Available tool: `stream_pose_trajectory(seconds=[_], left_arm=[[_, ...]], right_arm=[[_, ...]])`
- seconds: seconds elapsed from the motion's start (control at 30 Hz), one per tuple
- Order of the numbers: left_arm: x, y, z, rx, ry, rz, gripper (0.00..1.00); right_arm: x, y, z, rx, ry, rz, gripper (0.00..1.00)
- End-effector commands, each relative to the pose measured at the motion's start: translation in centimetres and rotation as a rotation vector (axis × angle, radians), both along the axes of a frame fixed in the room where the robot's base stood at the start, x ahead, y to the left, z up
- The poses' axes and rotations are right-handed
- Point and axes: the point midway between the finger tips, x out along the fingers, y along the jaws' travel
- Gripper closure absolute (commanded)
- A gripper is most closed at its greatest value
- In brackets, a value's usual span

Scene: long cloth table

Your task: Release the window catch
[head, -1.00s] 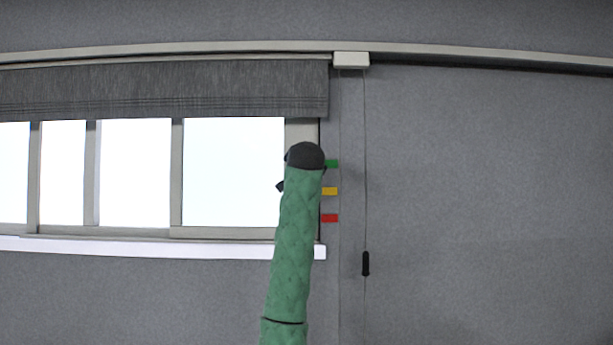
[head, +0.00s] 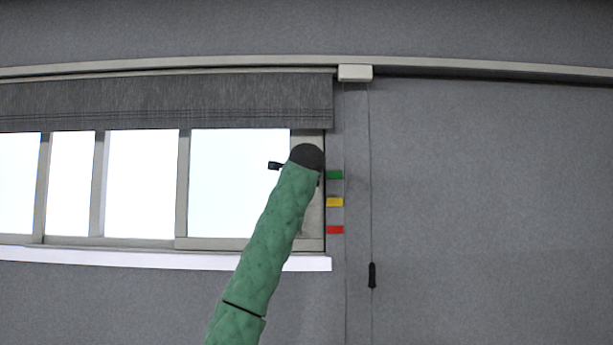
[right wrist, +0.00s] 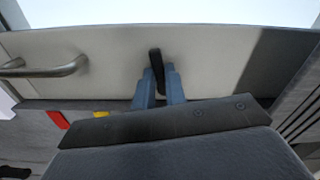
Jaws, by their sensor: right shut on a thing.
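The window catch (right wrist: 154,58) is a small black lever on the pale window frame (right wrist: 100,48). In the right wrist view it stands between the blue fingers of my right gripper (right wrist: 158,84), which are shut on it. In the head view my green-sleeved right arm comes up from below, and its dark end covers the right window frame (head: 308,222), hiding the catch and the fingers. A small black piece shows left of the arm's end; I cannot tell what it is. My left gripper is in neither view.
A curved metal handle (right wrist: 45,70) is on the frame beside the catch. Green (head: 335,174), yellow (head: 335,202) and red (head: 335,230) tabs are on the wall. A grey blind (head: 170,102) covers the window top; a cord with a black grip (head: 372,275) hangs at right.

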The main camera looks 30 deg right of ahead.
Motion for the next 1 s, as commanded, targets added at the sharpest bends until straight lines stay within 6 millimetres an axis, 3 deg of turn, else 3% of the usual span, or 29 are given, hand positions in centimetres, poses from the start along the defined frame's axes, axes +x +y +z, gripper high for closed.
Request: stream_pose_trajectory(seconds=[0.67,0.7,0.8,1.0], left_arm=[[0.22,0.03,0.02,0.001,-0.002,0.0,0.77],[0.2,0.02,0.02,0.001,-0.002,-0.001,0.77],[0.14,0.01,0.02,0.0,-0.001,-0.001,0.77],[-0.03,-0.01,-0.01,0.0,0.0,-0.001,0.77]], right_arm=[[0.03,-0.04,0.01,0.056,-0.032,0.0,1.0],[0.03,-0.04,0.01,0.056,-0.032,0.0,0.83],[0.04,-0.03,0.02,0.054,-0.032,0.0,0.65],[0.03,-0.01,0.07,0.054,-0.032,0.0,0.65]])
